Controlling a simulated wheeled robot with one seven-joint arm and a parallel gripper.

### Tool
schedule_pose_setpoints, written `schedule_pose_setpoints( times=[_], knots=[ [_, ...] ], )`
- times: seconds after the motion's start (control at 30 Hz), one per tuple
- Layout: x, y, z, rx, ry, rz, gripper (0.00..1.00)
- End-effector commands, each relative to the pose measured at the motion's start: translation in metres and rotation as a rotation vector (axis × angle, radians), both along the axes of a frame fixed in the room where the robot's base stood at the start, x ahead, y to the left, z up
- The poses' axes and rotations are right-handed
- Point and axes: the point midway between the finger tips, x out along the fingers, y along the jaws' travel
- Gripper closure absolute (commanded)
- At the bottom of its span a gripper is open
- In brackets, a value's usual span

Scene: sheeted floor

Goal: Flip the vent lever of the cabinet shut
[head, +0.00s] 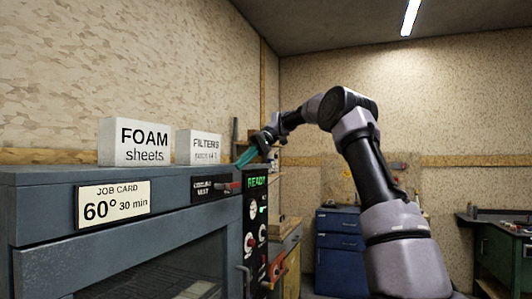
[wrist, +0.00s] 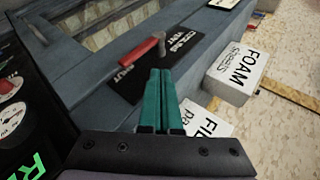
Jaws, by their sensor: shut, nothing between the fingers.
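The cabinet (head: 130,225) is a blue-grey box at the left of the head view. Its black vent plate (head: 205,189) is on the upper front, with a red lever (head: 230,186) lying roughly horizontal towards the right. In the wrist view the red lever (wrist: 141,52) lies across the black plate (wrist: 125,84), close to the fingertips. My gripper (head: 243,160) has teal fingers, shut together and empty, above the lever near the cabinet's top edge. The fingers (wrist: 160,72) reach over the plate in the wrist view. I cannot tell whether they touch the lever or plate.
A FOAM box (head: 135,142) and a FILTERS box (head: 198,147) stand on the cabinet top. A control panel (head: 255,235) reading READY is right of the lever. A blue drawer unit (head: 340,248) and a green bench (head: 500,252) stand farther back.

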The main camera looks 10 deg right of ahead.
Motion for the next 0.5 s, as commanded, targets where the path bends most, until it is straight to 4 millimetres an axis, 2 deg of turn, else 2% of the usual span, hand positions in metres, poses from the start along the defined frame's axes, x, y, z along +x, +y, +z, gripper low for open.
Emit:
schedule_pose_setpoints(
  times=[0.5],
  knots=[
    [0.030,-0.051,0.027,0.005,0.000,-0.002,1.00]
  ],
)
